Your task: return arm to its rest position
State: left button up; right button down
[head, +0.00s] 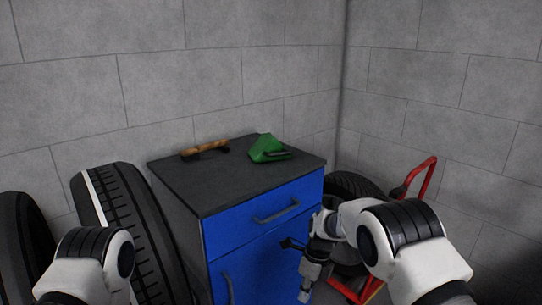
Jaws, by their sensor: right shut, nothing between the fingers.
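My right arm (405,240) comes in from the lower right, bent, in front of the blue cabinet's right side. My right gripper (304,296) points down beside the cabinet front; it is shut and holds nothing. My left arm (95,262) shows only as a white and black link at the lower left. My left gripper is outside the picture.
A blue cabinet (235,232) with a dark top stands in the middle, its drawer closed. A green object (266,148) and a wooden-handled tool (205,149) lie on it. Tyres (125,225) stand at the left. A red metal frame (421,176) stands at the right, near the grey wall.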

jog(key=s+d+f+n+g+h+p, duration=0.15)
jog(key=s+d+f, duration=0.3)
jog(key=s, duration=0.45)
jog(key=s+d+f+n+p, duration=0.25)
jog(key=s+d, duration=0.25)
jog(key=s, duration=0.4)
jog(key=s+d+f+n+g+p, duration=0.15)
jog(key=s+d+f, duration=0.25)
jog(key=s, duration=0.5)
pick_arm(q)
notch_tip(320, 180, up, 7)
jog(key=shift+f, duration=0.2)
pick_arm(e)
jog(key=s+d+r+n+t, duration=0.1)
jog(key=s+n+t, duration=0.1)
jog(key=s+n, duration=0.4)
jog(key=s+d+r+n+t, duration=0.1)
jog(key=s+n, duration=0.5)
jog(key=n, duration=0.7)
jog(key=shift+d+r+t+h, duration=0.25)
jog(key=shift+r+t+h, duration=0.1)
jog(key=shift+r+t, duration=0.3)
pick_arm(q)
jog(key=shift+s, duration=0.1)
